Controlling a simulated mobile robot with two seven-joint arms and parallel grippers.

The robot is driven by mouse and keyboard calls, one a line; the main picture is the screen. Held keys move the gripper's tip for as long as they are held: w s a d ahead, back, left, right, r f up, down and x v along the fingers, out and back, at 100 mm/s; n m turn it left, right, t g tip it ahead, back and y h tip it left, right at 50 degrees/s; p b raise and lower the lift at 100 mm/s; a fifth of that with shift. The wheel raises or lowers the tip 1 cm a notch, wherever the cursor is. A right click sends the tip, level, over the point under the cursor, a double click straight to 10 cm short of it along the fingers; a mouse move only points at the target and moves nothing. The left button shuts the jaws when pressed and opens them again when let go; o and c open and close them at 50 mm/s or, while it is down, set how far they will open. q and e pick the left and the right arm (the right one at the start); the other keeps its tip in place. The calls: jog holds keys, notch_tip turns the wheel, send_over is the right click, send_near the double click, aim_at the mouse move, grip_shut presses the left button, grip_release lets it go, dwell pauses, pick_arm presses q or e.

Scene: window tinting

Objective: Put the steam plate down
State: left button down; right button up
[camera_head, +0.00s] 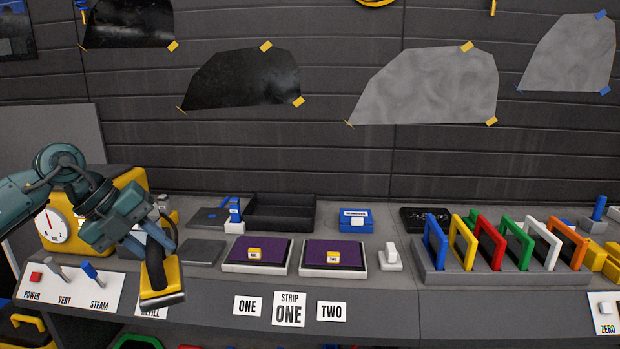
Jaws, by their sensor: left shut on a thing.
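The steam plate (164,280) looks like a yellow block with a dark handle and a grey lower edge. My left gripper (152,238) is shut on its dark handle. The plate hangs tilted near the front edge of the bench (390,310) and partly covers the REFILL label (150,313). I cannot tell how far it is above the bench. My right gripper is not in view.
A yellow machine with a dial (50,224) stands behind my left arm. A flat grey pad (200,252) lies right of the plate. Two purple-topped pads (270,249) sit mid-bench. A rack of coloured frames (470,277) stands at the right.

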aim_at(180, 281)
pick_arm(q)
jog(key=s+d+f+m+g, duration=0.1)
jog(key=m, duration=0.2)
jog(key=s+d+m+g, duration=0.1)
jog(key=d+m+g, duration=0.1)
jog(key=m, duration=0.1)
jog(key=d+f+m+g, duration=0.1)
jog(key=d+m+g, duration=0.1)
jog(key=m, duration=0.1)
jog(key=shift+s+f+m, duration=0.3)
jog(key=shift+s+f, duration=0.05)
jog(key=shift+s, duration=0.05)
jog(key=s+d+f+m+t+y, duration=0.1)
jog(key=s+f+m+y, duration=0.5)
jog(key=m, duration=0.9)
jog(key=s+d+f+m+t+y, duration=0.1)
jog(key=s+f+m+y, duration=0.5)
jog(key=m, duration=1)
jog(key=shift+s+m+y, duration=0.3)
jog(key=shift+s+y, duration=0.15)
jog(key=shift+y, duration=0.05)
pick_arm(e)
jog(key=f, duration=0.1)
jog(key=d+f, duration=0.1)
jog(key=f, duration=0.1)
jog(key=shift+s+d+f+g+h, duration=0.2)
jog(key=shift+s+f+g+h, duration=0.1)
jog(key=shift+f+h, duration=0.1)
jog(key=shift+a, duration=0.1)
